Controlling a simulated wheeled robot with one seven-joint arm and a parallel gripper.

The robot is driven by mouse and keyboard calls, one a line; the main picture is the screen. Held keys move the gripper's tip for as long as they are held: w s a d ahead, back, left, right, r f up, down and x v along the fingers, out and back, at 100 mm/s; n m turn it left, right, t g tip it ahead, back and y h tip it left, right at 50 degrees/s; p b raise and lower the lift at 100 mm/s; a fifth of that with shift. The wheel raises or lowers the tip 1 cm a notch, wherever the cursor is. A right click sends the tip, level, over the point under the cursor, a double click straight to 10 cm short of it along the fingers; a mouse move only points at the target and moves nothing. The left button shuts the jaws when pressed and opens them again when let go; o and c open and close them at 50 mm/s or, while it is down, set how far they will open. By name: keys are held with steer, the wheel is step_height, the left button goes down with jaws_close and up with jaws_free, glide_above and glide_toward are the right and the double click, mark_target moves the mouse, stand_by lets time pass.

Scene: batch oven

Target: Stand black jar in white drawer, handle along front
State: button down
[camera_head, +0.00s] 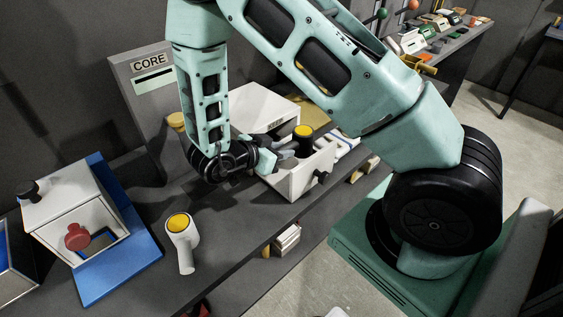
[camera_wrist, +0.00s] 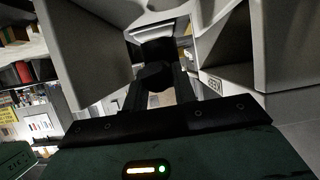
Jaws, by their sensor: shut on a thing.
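The black jar (camera_head: 304,145) with a yellow top is upright at the open white drawer (camera_head: 297,183), inside or just above its opening; I cannot tell if its base touches the floor. The drawer is pulled out of a white cabinet (camera_head: 262,108) and has a dark knob on its front. My gripper (camera_head: 289,150) comes in from the left, shut on the black jar, seemingly by its handle side. In the wrist view a dark shape (camera_wrist: 155,76) lies between the fingers. The handle itself is hidden.
A white jar with yellow top and handle (camera_head: 181,230) stands on the grey bench at the front. A white box with a red knob (camera_head: 77,236) stands on a blue mat (camera_head: 127,262) at the left. A CORE sign panel (camera_head: 152,72) rises behind.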

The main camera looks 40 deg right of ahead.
steer(key=shift+f+p, duration=0.35)
steer(key=shift+f, duration=1.8)
steer(key=c, duration=1.1)
jaws_free()
steer(key=b+v, duration=0.3)
steer(key=v, duration=0.9)
steer(key=shift+s, duration=0.1)
